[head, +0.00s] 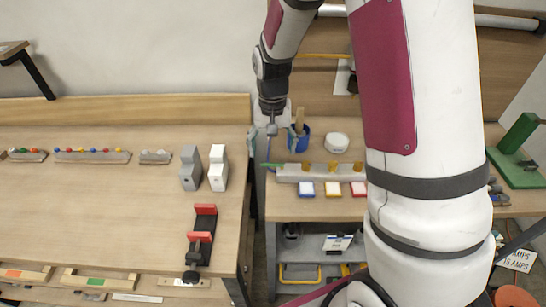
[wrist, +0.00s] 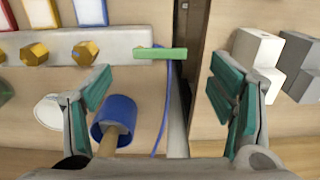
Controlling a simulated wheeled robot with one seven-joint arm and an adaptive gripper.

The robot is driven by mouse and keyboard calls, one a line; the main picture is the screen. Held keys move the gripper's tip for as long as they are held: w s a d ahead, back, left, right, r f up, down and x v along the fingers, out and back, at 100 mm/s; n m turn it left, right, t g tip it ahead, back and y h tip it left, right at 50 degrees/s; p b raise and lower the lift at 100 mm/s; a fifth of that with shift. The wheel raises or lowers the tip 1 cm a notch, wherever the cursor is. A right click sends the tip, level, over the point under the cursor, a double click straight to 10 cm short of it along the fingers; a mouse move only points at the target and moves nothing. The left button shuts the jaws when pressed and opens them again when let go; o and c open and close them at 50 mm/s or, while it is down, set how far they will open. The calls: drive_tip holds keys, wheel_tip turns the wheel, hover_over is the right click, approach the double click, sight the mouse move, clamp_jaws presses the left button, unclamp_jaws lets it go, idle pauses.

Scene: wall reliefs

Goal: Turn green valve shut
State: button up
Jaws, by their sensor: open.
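The green valve handle (wrist: 160,53) is a flat green bar at the end of a pale manifold block (wrist: 120,45) with several brass hex knobs. The handle lies roughly in line with the block and reaches past its end. It shows small in the head view (head: 271,165), at the left end of the block (head: 345,175). My gripper (wrist: 162,100) is open, with its teal-padded fingers wide apart and nothing between them touching. In the wrist view the handle lies beyond the fingertips, between their lines. In the head view my gripper (head: 272,130) is behind the handle.
A blue cup (wrist: 112,113) with a wooden handle in it stands near the left finger, beside a white bowl (head: 336,142). A blue cord (wrist: 166,110) runs by the valve. White and grey blocks (head: 218,168) stand on the left bench. A gap separates the benches.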

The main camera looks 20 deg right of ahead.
sight(273, 164)
drive_tip(key=shift+f, duration=2.15)
drive_tip(key=c, duration=1.2)
